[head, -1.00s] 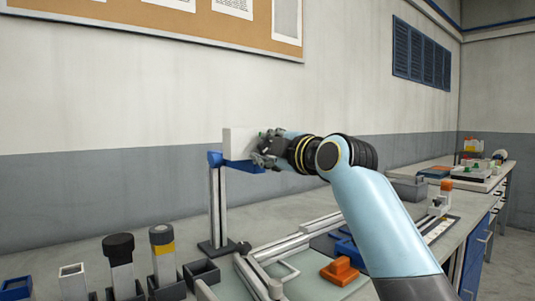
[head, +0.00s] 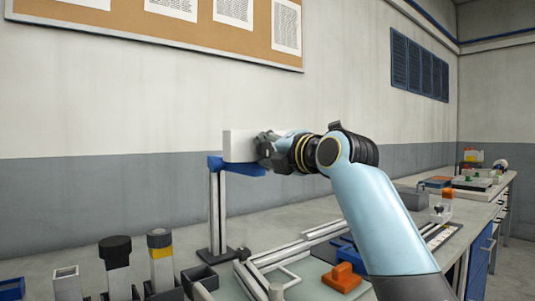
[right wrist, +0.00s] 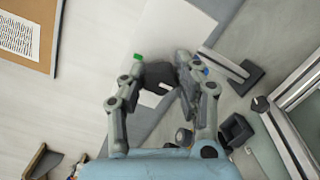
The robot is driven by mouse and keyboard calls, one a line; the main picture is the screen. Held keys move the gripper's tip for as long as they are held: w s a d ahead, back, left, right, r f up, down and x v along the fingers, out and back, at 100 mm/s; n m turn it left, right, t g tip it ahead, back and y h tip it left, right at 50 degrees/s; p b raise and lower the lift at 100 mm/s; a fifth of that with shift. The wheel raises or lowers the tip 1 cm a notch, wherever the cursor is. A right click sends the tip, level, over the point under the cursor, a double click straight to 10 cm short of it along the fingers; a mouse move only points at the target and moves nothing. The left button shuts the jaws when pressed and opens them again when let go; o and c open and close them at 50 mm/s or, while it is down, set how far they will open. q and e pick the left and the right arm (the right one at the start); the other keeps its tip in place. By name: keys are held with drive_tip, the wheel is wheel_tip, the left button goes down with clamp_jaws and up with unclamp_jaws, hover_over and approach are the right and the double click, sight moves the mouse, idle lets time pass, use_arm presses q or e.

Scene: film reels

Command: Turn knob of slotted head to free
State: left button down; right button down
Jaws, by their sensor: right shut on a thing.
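The slotted head appears as a white block (head: 240,146) on a blue bracket (head: 236,168) atop a grey post in the head view. My right gripper (head: 266,150) is at the block's right side. In the right wrist view the white block (right wrist: 172,30) fills the upper middle. A dark knob (right wrist: 158,75) stands at its near face, between the two fingers of my right gripper (right wrist: 160,78), which is shut on it. A small green spot (right wrist: 138,57) and a blue spot (right wrist: 205,70) show beside the fingertips. The knob's pointing direction is not clear. My left gripper is not in view.
On the bench, black-capped (head: 115,252) and yellow-banded (head: 161,250) posts stand at front left beside a dark open box (head: 199,280). A metal rail frame (head: 290,250) and an orange block (head: 342,277) lie below my right arm. The wall is behind the stand.

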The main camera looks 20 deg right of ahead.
drive_tip(key=shift+f+n, duration=0.2)
drive_tip(key=shift+n, duration=0.3)
drive_tip(key=c, duration=0.9)
unclamp_jaws()
drive_tip(key=shift+r, duration=0.1)
drive_tip(key=v, duration=1.2)
drive_tip(key=shift+r, duration=0.1)
